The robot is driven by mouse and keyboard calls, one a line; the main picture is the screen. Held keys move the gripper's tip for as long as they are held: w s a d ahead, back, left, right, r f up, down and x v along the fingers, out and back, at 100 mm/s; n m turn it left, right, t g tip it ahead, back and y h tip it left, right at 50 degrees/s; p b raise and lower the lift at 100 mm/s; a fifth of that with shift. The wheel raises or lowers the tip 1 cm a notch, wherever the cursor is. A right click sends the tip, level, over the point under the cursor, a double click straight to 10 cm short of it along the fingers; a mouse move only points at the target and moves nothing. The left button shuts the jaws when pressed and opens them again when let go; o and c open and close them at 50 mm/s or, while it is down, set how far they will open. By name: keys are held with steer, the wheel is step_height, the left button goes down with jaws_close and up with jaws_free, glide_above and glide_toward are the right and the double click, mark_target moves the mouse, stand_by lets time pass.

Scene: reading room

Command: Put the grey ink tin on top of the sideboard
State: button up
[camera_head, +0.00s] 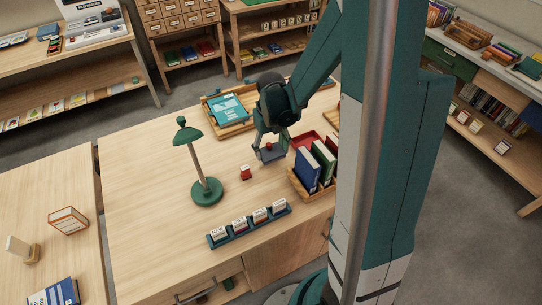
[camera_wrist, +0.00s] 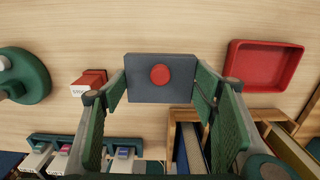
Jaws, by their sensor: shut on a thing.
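The grey ink tin (camera_wrist: 161,92), a flat dark-grey block with a round red knob on top, is between the two green finger pads of my gripper (camera_wrist: 160,85) in the wrist view. In the head view my gripper (camera_head: 271,146) points down over the wooden desk, shut on the tin (camera_head: 268,154). I cannot tell whether the tin touches the desk or hangs just above it. A long cabinet with a green drawer (camera_head: 447,57), perhaps the sideboard, stands at the right, partly hidden by my arm.
A green lamp (camera_head: 207,190), a small red stamp (camera_head: 246,173) and a blue stamp rack (camera_head: 250,224) are left and front of my gripper. A book box (camera_head: 300,187) and red tray (camera_wrist: 266,65) are close on the right. Trays and books crowd the right cabinet's top.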

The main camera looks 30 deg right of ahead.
mark_target(271, 151)
steer(key=shift+f+b, duration=0.3)
steer(key=shift+f, duration=1.7)
steer(key=shift+f, duration=0.2)
steer(key=o, duration=1.2)
steer(key=shift+r, duration=0.25)
steer(key=shift+r+p, duration=0.95)
steer(key=shift+r, duration=5)
